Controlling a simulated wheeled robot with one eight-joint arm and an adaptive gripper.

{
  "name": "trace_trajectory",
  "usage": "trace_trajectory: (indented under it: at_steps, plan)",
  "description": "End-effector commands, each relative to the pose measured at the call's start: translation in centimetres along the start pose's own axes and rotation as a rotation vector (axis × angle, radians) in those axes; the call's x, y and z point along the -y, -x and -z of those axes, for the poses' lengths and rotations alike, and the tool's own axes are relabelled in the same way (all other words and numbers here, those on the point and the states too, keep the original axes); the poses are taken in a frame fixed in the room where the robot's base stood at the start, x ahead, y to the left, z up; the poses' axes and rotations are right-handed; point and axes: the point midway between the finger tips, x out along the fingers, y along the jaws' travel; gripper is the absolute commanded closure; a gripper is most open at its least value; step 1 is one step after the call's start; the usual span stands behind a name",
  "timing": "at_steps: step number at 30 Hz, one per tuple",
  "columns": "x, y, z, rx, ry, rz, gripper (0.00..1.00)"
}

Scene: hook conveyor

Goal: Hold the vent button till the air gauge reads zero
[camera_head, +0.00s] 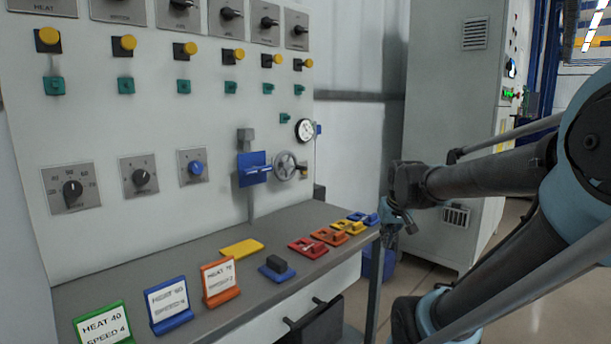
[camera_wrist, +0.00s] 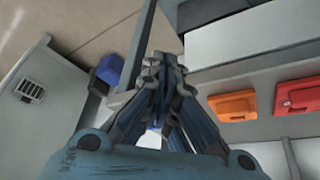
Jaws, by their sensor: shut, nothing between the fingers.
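A round white air gauge (camera_head: 304,129) with a black rim sits at the right edge of the upright panel; its needle is too small to read. I cannot tell which part is the vent button; several yellow buttons (camera_head: 128,42) line the panel's upper part. My gripper (camera_head: 398,226) hangs right of the bench end, apart from the panel and pointing down. In the wrist view its fingers (camera_wrist: 163,65) are together, with nothing between them.
A blue bin (camera_head: 381,262) stands by the bench leg. A grey cabinet (camera_head: 440,100) stands behind my arm.

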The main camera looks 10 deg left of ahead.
Motion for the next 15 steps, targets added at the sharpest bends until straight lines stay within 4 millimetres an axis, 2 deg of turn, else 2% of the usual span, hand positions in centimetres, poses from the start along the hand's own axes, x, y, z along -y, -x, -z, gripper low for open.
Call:
trace_trajectory:
  at_steps: [1, 3, 11, 15]
  plan:
    - [0.5, 0.0, 2.2, -0.025, 0.013, 0.007, 1.0]
    - [1.1, -0.2, 5.1, -0.063, 0.029, 0.015, 1.0]
    - [4.1, -1.4, 15.7, -0.203, 0.086, 0.05, 1.0]
    - [6.2, -2.4, 21.2, -0.279, 0.115, 0.071, 1.0]
